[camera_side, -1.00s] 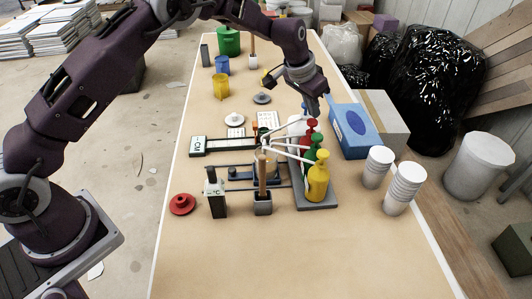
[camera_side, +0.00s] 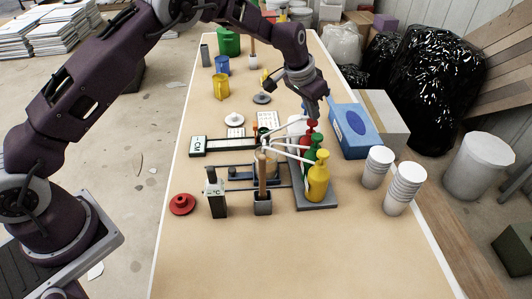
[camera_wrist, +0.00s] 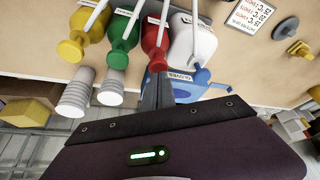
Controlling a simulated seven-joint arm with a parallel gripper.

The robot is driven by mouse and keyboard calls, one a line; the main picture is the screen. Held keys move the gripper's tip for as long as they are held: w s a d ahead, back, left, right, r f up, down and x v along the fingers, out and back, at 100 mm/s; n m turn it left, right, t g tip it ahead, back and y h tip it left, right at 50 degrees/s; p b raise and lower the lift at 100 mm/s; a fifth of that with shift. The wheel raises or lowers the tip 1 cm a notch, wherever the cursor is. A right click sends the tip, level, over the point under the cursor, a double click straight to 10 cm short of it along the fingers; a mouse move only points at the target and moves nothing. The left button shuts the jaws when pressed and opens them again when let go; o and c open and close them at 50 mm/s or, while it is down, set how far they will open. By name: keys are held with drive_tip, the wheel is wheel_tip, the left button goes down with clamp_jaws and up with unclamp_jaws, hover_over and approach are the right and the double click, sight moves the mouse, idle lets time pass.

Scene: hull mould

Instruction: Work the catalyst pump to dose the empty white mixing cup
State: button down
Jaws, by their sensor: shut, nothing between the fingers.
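Red (camera_side: 311,137), green (camera_side: 319,161) and yellow (camera_side: 318,182) pump bottles and a white one stand in a row on a grey tray (camera_side: 318,207). Their long white spouts point left to one spot. The four bottles also show in the wrist view, the red one (camera_wrist: 154,38) nearest my fingers. I cannot read which is the catalyst. My gripper (camera_side: 313,118) is shut and empty, pointing down at the top of the red pump, apparently touching it. The mixing cup is not clear among the spout ends.
A scale with a display (camera_side: 197,146) lies left of the spouts. A grey holder (camera_side: 262,207) with a wooden handle stands in front. A blue box (camera_side: 354,130) and stacked white cups (camera_side: 405,185) stand right. The front of the table is clear.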

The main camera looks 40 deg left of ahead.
drive_tip(key=shift+f, duration=1.35)
drive_tip(key=shift+r, duration=1.75)
drive_tip(key=shift+f, duration=1.8)
drive_tip(key=shift+r, duration=1.8)
